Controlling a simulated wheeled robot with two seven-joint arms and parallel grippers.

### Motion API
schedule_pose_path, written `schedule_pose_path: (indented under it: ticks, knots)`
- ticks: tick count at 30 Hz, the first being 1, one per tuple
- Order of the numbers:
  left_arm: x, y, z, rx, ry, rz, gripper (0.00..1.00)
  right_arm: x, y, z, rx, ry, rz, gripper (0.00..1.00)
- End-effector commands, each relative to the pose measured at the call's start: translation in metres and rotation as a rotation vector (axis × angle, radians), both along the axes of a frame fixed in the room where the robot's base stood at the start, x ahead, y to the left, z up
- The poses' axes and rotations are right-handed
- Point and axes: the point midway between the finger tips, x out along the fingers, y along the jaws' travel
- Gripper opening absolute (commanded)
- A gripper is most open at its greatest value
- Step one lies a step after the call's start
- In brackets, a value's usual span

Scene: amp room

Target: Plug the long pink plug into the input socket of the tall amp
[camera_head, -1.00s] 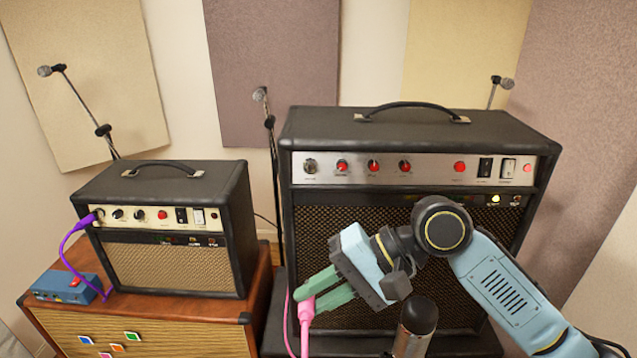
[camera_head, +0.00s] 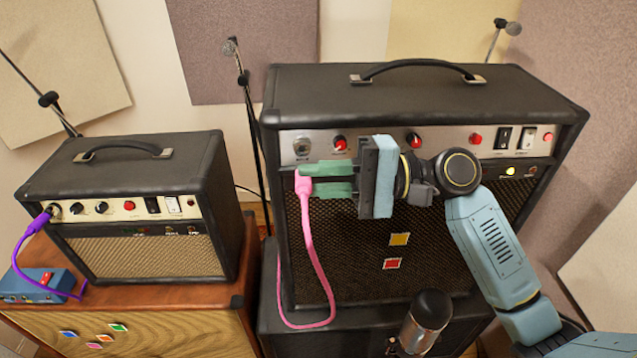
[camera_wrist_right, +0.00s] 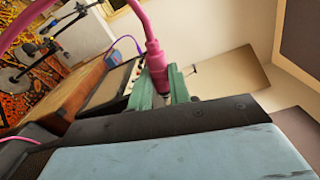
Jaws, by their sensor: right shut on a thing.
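The tall amp (camera_head: 400,93) stands at the centre right, with its round input socket (camera_head: 303,146) at the left end of the silver panel. My right gripper (camera_head: 304,181) has green fingers shut on the long pink plug (camera_head: 304,188), just below that socket and in front of the grille. In the right wrist view the pink plug (camera_wrist_right: 154,62) lies between the fingers, with a bit of metal showing at its end. Its pink cable (camera_head: 318,262) hangs down and loops at the amp's foot. The plug is apart from the socket. My left gripper is out of view.
A smaller amp (camera_head: 150,150) sits left on a wooden cabinet (camera_head: 170,328), with a purple plug (camera_head: 38,222) in its panel. A blue pedal (camera_head: 30,284) is beside it. A microphone (camera_head: 427,320) stands in front of the tall amp. Microphone stands are behind.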

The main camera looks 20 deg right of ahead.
Motion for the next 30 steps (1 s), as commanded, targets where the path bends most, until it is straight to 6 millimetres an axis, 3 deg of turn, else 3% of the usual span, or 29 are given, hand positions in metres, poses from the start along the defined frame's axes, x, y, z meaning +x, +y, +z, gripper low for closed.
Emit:
schedule_pose_path:
  ticks: [5, 12, 16, 30]
  knots:
    - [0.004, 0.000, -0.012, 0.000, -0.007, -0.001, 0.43, 0.018, -0.005, -0.006, 0.000, -0.001, 0.000, 0.00]
    - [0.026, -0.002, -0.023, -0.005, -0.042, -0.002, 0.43, 0.040, -0.011, -0.010, 0.000, -0.001, 0.001, 0.00]
    - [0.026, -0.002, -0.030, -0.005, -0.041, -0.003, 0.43, 0.052, -0.015, -0.013, 0.000, 0.000, 0.000, 0.00]
    - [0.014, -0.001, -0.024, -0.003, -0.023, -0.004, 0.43, 0.051, -0.016, -0.010, -0.002, 0.002, 0.000, 0.00]
